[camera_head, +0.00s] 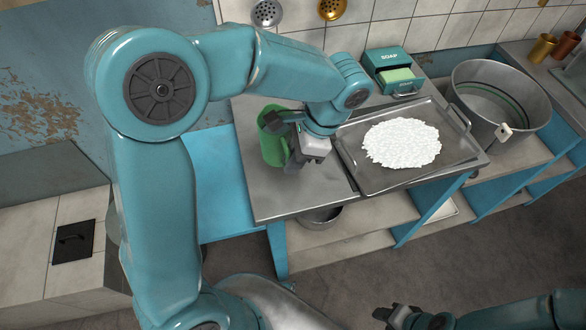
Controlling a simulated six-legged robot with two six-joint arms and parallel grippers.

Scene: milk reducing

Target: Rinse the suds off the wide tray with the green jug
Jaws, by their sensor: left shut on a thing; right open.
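The green jug (273,150) stands upright, or nearly so, at the left end of the metal counter. My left gripper (292,160) is shut on it, and the gripper and wrist hide its right side. I cannot tell whether the jug touches the counter. The wide tray (349,152) is a shallow grey metal pan just right of my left gripper. A round patch of white suds (402,142) covers much of its floor. My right gripper (392,314) is open and empty, low at the bottom of the view, away from the counter.
A teal soap box (388,62) with a green bar sits behind the tray. A large metal tub (498,98) stands to the right of the tray. Copper and brass cups (541,47) are at the far right. Shelves (340,232) run below the counter, above open floor.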

